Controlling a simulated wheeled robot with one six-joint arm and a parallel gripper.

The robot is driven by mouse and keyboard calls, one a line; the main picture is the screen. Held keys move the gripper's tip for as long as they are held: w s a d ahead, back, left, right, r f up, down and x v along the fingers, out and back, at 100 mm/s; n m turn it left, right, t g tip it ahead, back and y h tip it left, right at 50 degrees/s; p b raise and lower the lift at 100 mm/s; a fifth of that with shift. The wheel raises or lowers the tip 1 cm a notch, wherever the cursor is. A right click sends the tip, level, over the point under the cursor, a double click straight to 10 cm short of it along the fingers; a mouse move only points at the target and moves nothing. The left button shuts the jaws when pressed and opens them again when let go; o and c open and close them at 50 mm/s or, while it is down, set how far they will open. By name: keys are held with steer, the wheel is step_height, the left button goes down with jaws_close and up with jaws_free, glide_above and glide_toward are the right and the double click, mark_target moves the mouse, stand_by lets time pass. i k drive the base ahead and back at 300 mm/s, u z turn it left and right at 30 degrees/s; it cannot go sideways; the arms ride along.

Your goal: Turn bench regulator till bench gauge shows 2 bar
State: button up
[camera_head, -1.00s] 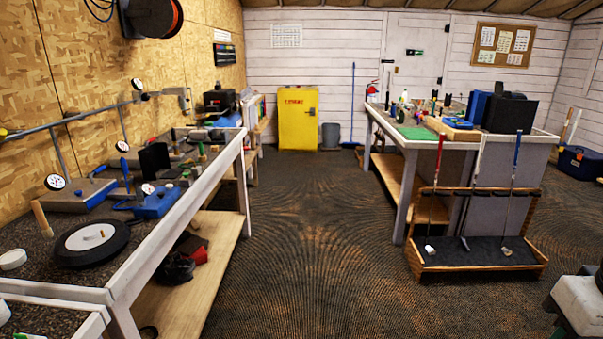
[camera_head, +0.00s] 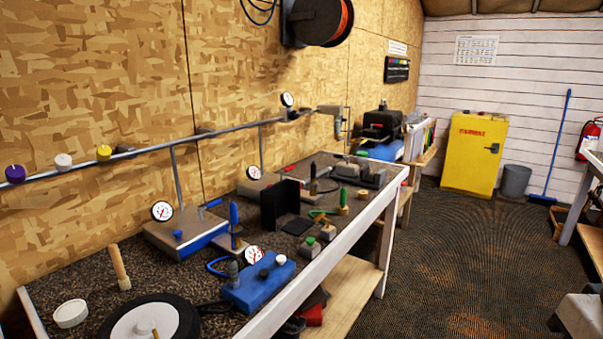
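Several gauges stand at the left workbench, and I cannot tell which is the bench gauge. One gauge (camera_head: 162,211) is on a grey-topped box with a blue front (camera_head: 205,238) and a blue knob (camera_head: 178,234). Another gauge (camera_head: 254,255) is at a blue unit (camera_head: 258,288) with a white knob (camera_head: 281,259). A third gauge (camera_head: 254,173) is farther back, and a fourth (camera_head: 287,99) sits above the wall pipe. Their readings are too small to tell. Which part is the bench regulator is unclear. My gripper is not in view.
Purple (camera_head: 15,174), white (camera_head: 63,162) and yellow (camera_head: 104,152) knobs sit along the wall pipe (camera_head: 150,150). A yellow cabinet (camera_head: 473,155) stands at the back. The floor (camera_head: 440,260) right of the bench is open.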

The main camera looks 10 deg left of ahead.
mark_target(293, 115)
steer(key=u, duration=0.3)
steer(key=i, duration=0.75)
steer(key=u, duration=0.45)
steer(key=k, duration=0.4)
steer(key=z, duration=0.8)
steer(key=i, duration=1.4)
steer(key=u, duration=0.95)
